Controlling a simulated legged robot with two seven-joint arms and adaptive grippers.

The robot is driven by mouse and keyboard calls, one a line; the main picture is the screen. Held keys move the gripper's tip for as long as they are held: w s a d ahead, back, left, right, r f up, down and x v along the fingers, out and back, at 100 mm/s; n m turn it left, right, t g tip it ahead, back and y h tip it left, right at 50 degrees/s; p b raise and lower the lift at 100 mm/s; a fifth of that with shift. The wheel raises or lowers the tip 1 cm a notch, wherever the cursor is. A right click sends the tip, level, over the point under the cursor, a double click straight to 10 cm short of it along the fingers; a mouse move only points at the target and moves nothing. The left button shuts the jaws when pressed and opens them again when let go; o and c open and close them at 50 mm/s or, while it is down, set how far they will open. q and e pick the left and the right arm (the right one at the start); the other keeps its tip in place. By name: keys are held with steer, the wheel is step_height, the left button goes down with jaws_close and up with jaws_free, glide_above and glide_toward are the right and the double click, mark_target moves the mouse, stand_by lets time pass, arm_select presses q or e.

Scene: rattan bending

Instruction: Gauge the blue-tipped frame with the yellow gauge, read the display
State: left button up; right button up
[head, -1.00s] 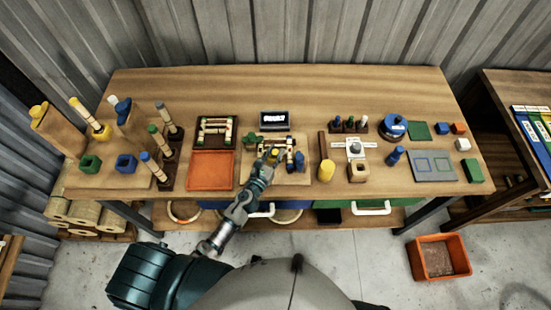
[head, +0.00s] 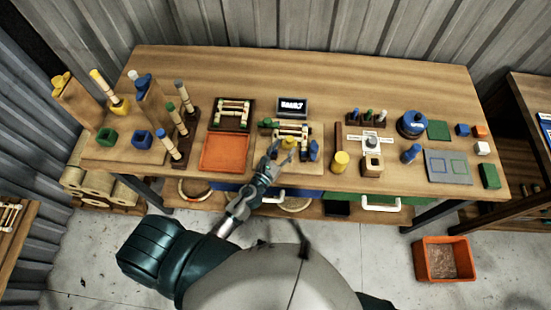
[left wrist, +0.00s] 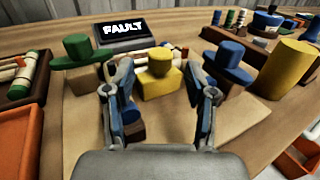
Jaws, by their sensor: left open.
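The yellow gauge (left wrist: 157,76) stands upright on a wooden board, beyond and between my left gripper's fingers; it also shows in the head view (head: 289,142). My left gripper (left wrist: 160,108) is open and empty, just on the near side of the gauge. A green block (left wrist: 75,52) stands left of the gauge and a blue one (left wrist: 226,68) right of it. The display (left wrist: 124,32) behind reads FAULT. A pale frame (head: 292,129) lies behind the yellow gauge; its tip colours are too small to tell. My right gripper is out of view.
An orange tray (head: 224,152) and a dark tray with a rattan frame (head: 233,115) lie left of the board. Posts with rattan sticks crowd the table's left end.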

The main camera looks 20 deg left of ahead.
arm_select(q)
steer(key=s, duration=0.3)
steer(key=s+a, duration=0.1)
steer(key=s, duration=0.3)
steer(key=shift+s+a, duration=0.2)
